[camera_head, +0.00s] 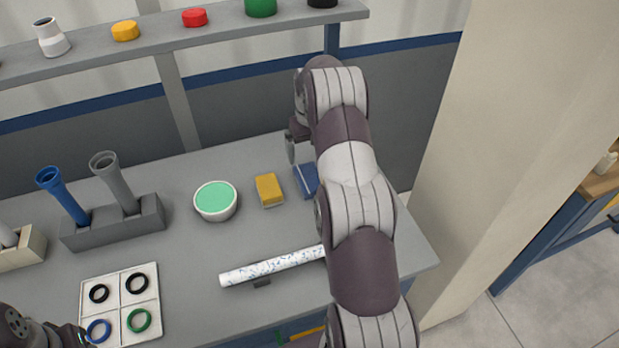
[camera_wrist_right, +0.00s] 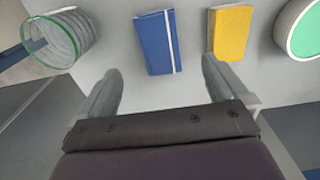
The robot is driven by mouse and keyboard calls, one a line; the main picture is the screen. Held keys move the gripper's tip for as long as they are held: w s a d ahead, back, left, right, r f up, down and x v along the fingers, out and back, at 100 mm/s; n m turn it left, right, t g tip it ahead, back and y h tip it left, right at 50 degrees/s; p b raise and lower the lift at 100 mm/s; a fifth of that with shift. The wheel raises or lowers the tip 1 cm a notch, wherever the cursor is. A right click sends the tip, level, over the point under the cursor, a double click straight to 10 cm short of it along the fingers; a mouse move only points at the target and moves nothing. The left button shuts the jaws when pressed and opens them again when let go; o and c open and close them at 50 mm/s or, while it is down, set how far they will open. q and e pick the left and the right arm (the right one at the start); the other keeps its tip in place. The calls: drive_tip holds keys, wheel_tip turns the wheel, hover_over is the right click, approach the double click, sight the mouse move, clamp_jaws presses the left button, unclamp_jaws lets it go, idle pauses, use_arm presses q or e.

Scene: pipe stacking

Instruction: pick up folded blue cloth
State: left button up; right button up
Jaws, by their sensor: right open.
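The folded blue cloth (camera_wrist_right: 156,42) lies flat on the table, with a pale stripe along one side. In the head view, part of the blue cloth (camera_head: 307,179) shows beside my right arm, which hides the rest. My right gripper (camera_wrist_right: 160,84) is open and empty. In the wrist view its fingers are spread apart, and the cloth is beyond them, between their lines, not touching. In the head view my right gripper is mostly hidden behind the arm. Part of my left arm shows in the bottom left corner; its fingers cannot be made out.
A yellow block (camera_head: 269,189) and a round green-topped container (camera_head: 215,200) are beside the cloth. A green-rimmed clear cylinder (camera_wrist_right: 52,40) lies on its other side. A speckled tube (camera_head: 272,266), a ring tray (camera_head: 120,305) and a grey pipe holder (camera_head: 115,222) occupy the table. A shelf (camera_head: 215,32) runs behind.

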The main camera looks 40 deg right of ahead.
drive_tip(key=b, duration=0.4)
hover_over(309, 177)
drive_tip(key=s+a, duration=0.1)
wheel_tip(309, 177, down, 5)
drive_tip(key=shift+s+f, duration=0.15)
drive_tip(key=shift+f, duration=0.05)
drive_tip(key=shift+w+d+f+p, duration=0.2)
drive_tip(key=shift+f+p, duration=0.2)
drive_tip(key=shift+f, duration=0.2)
drive_tip(key=shift+w+d+f+p, duration=0.2)
drive_tip(key=shift+f+p, duration=0.2)
drive_tip(key=shift+f, duration=0.15)
wheel_tip(309, 177, down, 4)
drive_tip(key=shift+w+d+r+p, duration=0.1)
drive_tip(key=shift+d+r+p, duration=0.1)
drive_tip(key=shift+p, duration=0.25)
use_arm(q)
wheel_tip(309, 177, down, 3)
use_arm(e)
drive_tip(key=shift+w+f, duration=0.1)
drive_tip(key=shift+f, duration=0.2)
drive_tip(key=c, duration=1.1)
